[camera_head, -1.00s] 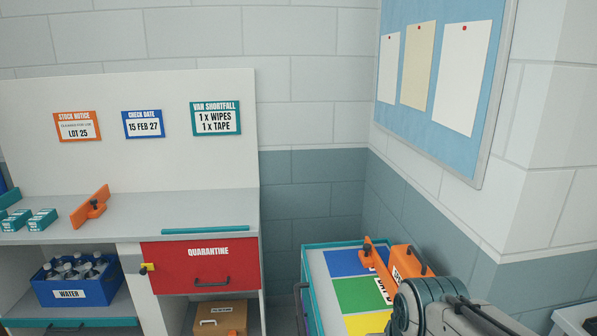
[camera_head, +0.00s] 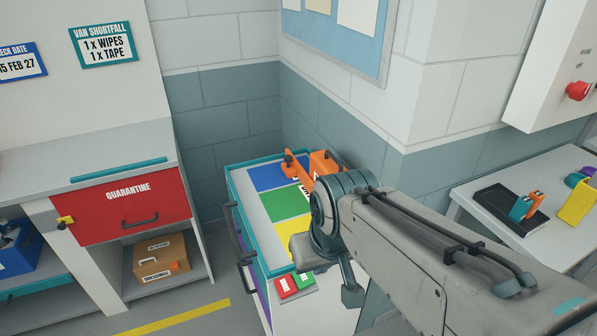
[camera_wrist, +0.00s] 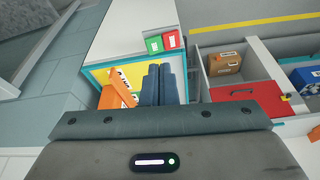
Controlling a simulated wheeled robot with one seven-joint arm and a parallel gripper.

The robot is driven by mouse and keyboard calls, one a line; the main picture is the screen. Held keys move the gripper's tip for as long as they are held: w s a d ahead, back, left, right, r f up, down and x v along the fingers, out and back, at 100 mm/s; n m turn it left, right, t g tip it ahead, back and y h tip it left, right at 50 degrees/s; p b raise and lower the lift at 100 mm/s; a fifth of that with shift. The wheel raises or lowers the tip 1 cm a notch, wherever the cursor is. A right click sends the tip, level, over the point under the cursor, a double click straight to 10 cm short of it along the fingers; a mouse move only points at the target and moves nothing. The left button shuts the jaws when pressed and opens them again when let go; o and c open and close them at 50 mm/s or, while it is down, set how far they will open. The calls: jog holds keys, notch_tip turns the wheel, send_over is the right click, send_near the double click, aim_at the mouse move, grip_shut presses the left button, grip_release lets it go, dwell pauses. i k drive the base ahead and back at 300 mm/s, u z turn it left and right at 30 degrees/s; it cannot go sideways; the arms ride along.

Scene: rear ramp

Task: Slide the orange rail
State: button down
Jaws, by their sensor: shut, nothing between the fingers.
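An orange rail (camera_head: 293,164) with a small knob stands across the far part of the cart top, by the blue panel. An orange case (camera_head: 327,161) with a dark handle is beside it, partly hidden by my arm. In the wrist view, an orange piece (camera_wrist: 121,86) shows left of my fingers; I cannot tell whether it is the rail or the case. My gripper (camera_wrist: 158,68) is shut and empty over the cart top, in front of a yellow panel (camera_wrist: 128,75).
The cart (camera_head: 250,215) has blue, green and yellow panels on top and small red (camera_head: 287,286) and green boxes at its near end. A red quarantine drawer (camera_head: 125,208) is at left. A side table (camera_head: 540,225) with a black tray stands at right. Walls close off the back.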

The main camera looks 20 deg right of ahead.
aim_at(291, 167)
jog(key=z, duration=0.5)
jog(key=k, duration=0.65)
jog(key=z, duration=0.8)
jog(key=i, duration=0.75)
jog(key=u, duration=0.6)
jog(key=i, duration=0.9)
jog(key=u, duration=0.9)
